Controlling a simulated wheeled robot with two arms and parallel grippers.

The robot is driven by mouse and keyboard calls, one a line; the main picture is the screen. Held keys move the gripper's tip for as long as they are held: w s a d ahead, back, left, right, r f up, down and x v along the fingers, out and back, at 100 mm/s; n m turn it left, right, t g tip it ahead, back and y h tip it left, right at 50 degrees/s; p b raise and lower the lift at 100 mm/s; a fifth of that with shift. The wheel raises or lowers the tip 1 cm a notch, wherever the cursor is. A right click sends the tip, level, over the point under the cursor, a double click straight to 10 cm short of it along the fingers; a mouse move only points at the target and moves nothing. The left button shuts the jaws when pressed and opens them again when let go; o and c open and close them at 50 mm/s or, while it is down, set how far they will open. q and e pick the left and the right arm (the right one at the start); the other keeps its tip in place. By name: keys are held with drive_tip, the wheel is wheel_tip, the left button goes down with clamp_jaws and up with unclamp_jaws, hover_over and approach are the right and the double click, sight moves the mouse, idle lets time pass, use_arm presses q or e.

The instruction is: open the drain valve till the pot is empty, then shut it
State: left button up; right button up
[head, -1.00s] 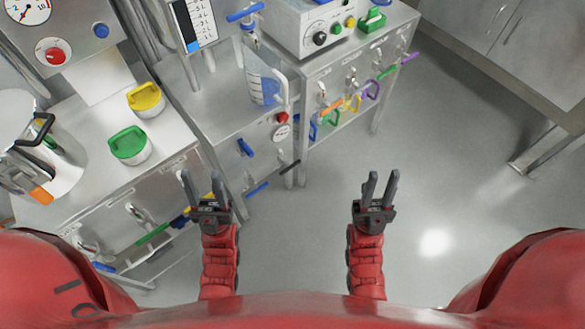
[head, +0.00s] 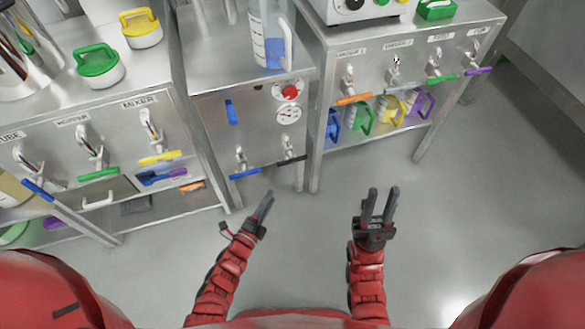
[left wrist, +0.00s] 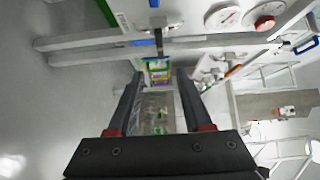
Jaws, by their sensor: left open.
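Several lever valves are on the cabinet fronts; which one is the drain valve I cannot tell. The left cabinet has a yellow lever (head: 160,158) under a label reading MIXER, a green lever (head: 98,174) and a blue lever (head: 38,189). The middle cabinet has a low blue lever (head: 245,174) and a black lever (head: 291,161). My right gripper (head: 383,192) is open and empty over the floor.
The floor around my grippers is clear.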

sight(291, 163)
use_arm(q)
drive_tip(key=b+x, duration=0.3)
drive_tip(key=x, duration=1.3)
drive_tip(key=shift+w+a+f+b, duration=0.1)
drive_tip(key=shift+w+b, duration=0.1)
drive_tip(key=shift+b, duration=0.15)
drive_tip(key=shift+w+d, duration=0.3)
drive_tip(key=shift+w, duration=0.1)
clamp_jaws()
